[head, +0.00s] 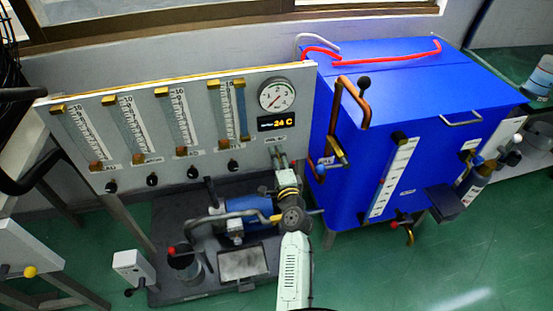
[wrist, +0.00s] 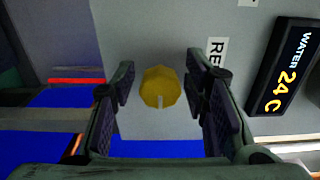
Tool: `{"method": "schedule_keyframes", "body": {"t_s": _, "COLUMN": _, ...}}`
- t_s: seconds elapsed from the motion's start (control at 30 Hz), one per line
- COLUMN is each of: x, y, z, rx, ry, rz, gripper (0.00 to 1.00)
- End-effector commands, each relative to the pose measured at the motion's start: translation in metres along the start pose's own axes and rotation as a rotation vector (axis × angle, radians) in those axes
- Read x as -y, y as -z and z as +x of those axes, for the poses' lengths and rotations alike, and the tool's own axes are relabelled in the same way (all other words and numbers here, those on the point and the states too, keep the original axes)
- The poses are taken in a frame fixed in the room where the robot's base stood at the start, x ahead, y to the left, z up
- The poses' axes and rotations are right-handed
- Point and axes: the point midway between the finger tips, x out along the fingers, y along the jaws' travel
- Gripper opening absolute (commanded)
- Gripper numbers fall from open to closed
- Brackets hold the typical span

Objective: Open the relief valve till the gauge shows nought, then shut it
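The relief valve's knob, a yellow faceted disc with a slot (wrist: 160,87), is in the middle of the wrist view, on the grey panel beside a label starting "RE". My gripper (wrist: 160,74) is open, with a dark padded finger on either side of the knob and a small gap at each. In the head view my gripper (head: 279,157) is at the panel's lower right corner and hides the knob. The round white gauge (head: 277,95) is above it on the panel; its needle is too small to read surely.
A display (head: 276,122) reading 24 C is under the gauge. Several flow tubes with small black knobs line the panel (head: 145,93). A blue tank (head: 420,85) with copper piping stands close on the right. A pump (head: 245,212) sits on a dark base below.

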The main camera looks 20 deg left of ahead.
Motion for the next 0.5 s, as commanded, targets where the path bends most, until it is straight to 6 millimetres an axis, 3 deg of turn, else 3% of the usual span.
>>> {"method": "schedule_keyframes", "body": {"t_s": 0.37, "x": 0.000, "y": 0.000, "z": -0.002, "rx": 0.000, "ry": 0.000, "rz": -0.001, "gripper": 0.47}}
{"method": "schedule_keyframes", "body": {"t_s": 0.5, "x": -0.001, "y": 0.000, "z": -0.017, "rx": -0.002, "ry": -0.001, "rz": -0.001, "gripper": 0.47}}
